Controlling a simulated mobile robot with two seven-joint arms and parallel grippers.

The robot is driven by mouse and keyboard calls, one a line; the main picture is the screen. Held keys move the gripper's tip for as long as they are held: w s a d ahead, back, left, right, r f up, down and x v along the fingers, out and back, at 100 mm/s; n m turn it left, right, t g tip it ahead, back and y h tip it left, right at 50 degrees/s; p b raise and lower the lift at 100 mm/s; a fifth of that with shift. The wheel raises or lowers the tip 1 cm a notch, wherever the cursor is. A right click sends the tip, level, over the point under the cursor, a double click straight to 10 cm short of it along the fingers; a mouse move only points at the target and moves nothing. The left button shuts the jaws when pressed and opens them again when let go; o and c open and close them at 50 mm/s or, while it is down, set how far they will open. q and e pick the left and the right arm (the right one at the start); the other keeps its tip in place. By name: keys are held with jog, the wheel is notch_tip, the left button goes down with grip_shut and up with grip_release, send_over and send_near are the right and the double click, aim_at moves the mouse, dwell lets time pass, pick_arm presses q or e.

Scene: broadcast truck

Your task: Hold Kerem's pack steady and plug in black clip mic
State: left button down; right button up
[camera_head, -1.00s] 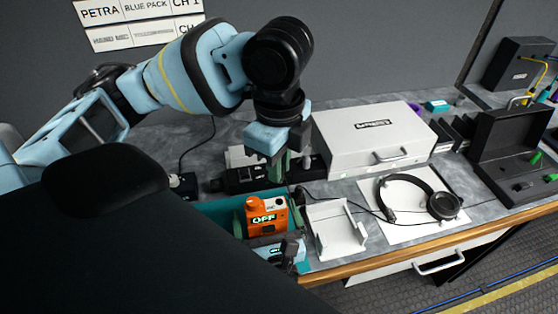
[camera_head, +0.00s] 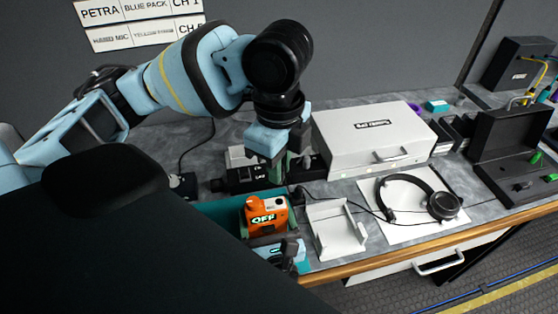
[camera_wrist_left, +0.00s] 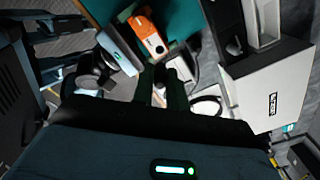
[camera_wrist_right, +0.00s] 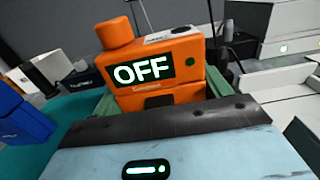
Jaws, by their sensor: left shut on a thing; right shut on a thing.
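The orange pack (camera_head: 264,217), its display reading OFF, stands upright near the teal surface. It fills the middle of the right wrist view (camera_wrist_right: 155,75). My right gripper (camera_wrist_right: 160,95) is shut on it, green fingers on either side. My left gripper (camera_head: 286,166) is above and slightly right of the pack, fingers down. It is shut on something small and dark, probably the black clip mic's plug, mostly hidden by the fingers. In the left wrist view the pack (camera_wrist_left: 152,38) lies beyond the fingertips, apart from them. I cannot make out the pack's socket clearly.
A white case (camera_head: 375,140) stands right of my left gripper. A white holder (camera_head: 335,230) sits right of the pack, with headphones (camera_head: 445,205) on a white sheet beyond it. A teal surface (camera_head: 222,208) lies left of the pack. Dark equipment (camera_head: 240,180) stands behind.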

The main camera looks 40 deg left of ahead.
pick_arm(q)
jog(key=shift+f, duration=2.35)
jog(key=shift+f, duration=1.2)
jog(key=c, duration=1.3)
grip_release()
notch_tip(320, 180, up, 12)
jog(key=shift+r, duration=0.1)
pick_arm(e)
jog(key=o, duration=1.1)
jog(key=shift+o, duration=0.2)
